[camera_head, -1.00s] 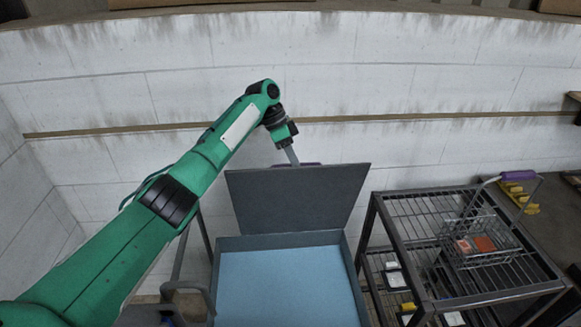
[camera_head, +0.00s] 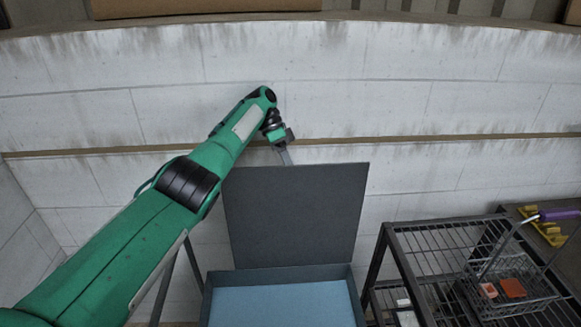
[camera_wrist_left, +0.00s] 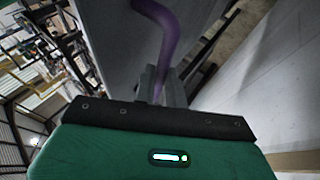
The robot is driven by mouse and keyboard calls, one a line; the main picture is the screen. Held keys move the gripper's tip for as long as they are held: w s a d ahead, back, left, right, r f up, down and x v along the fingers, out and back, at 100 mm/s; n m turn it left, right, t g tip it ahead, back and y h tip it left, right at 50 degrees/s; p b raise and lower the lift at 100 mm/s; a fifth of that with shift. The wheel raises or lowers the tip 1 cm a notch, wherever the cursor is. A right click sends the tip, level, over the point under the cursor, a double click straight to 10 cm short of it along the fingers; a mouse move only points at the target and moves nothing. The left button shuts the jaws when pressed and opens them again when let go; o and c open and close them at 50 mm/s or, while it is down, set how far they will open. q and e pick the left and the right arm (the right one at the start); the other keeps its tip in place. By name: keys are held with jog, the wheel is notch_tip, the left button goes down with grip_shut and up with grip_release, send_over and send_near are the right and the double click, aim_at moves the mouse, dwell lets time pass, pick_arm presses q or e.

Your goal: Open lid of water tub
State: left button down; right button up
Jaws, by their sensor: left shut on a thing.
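The water tub (camera_head: 207,298) stands at the bottom middle of the head view, with blue water (camera_head: 283,305) inside. Its dark grey lid (camera_head: 295,215) is raised, standing nearly upright at the tub's back edge. My left gripper (camera_head: 286,158) is behind the lid's top edge in the head view. In the left wrist view my left gripper (camera_wrist_left: 157,88) is shut on a curved purple handle (camera_wrist_left: 168,35) beside the lid's grey panel (camera_wrist_left: 110,40). The fingertips are partly hidden in both views. My right gripper is not in view.
A dark metal rack (camera_head: 440,240) stands right of the tub. A pale wall (camera_head: 330,100) runs close behind the lid.

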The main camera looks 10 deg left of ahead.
pick_arm(q)
jog(key=shift+s+a+f, duration=0.1)
jog(key=shift+f, duration=0.5)
jog(key=c, duration=1.5)
grip_release()
jog(key=shift+c, duration=0.2)
jog(key=shift+o, duration=0.4)
jog(key=shift+w, duration=0.35)
notch_tip(320, 180, up, 20)
jog(key=p, duration=0.8)
jog(key=shift+f, duration=0.1)
